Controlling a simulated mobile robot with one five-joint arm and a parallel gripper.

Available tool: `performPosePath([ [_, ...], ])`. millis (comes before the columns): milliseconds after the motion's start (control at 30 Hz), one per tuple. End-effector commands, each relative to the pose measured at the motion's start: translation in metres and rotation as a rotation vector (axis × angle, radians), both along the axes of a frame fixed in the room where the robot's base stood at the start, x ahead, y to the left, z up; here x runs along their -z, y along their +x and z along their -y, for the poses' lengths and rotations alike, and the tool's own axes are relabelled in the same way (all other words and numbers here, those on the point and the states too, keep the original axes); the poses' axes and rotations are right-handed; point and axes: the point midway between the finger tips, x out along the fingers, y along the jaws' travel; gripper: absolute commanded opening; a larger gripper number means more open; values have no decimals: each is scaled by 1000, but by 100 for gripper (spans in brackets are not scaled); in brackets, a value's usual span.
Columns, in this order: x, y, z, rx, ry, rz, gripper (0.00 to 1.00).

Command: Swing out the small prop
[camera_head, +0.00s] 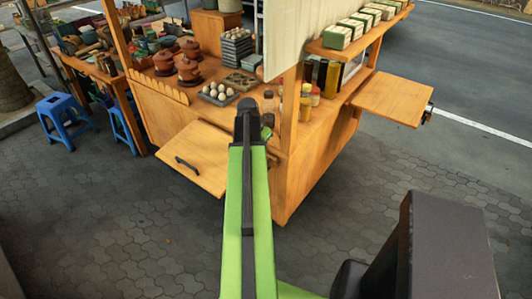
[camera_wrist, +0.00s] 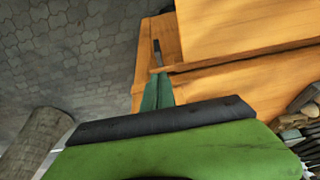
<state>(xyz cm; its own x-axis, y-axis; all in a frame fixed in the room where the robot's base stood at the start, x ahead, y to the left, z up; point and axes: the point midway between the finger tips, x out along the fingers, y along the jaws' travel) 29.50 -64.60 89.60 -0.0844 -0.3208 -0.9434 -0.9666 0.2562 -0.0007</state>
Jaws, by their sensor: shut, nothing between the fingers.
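My gripper (camera_wrist: 157,80) shows in the wrist view as a dark green tapering pair of fingers, shut and empty, over orange wood. In the head view my arm hides the fingers; its black end stands before the stall's near corner. A wooden flap (camera_head: 207,146) with a black handle (camera_head: 187,163) sticks out from the stall, left of my arm. A short dark bar (camera_wrist: 156,46) lies just beyond the fingertips in the wrist view; I cannot tell whether it is the small prop or the handle. I cannot make out the prop for sure in the head view.
The stall counter carries clay pots (camera_head: 188,70), a tray of eggs (camera_head: 218,94) and several bottles (camera_head: 305,100). A side shelf (camera_head: 393,97) juts out at the right. Blue stools (camera_head: 65,115) stand at the left. The paving in front is clear.

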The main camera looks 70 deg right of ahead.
Motion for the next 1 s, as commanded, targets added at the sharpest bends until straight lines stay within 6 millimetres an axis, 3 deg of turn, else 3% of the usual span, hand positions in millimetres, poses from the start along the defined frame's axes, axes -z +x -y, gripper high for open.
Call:
performPosePath([
  [533, 89, -7, 28, -1, 1, 0, 0],
  [1000, 92, -9, 29, 1, 1, 0, 0],
])
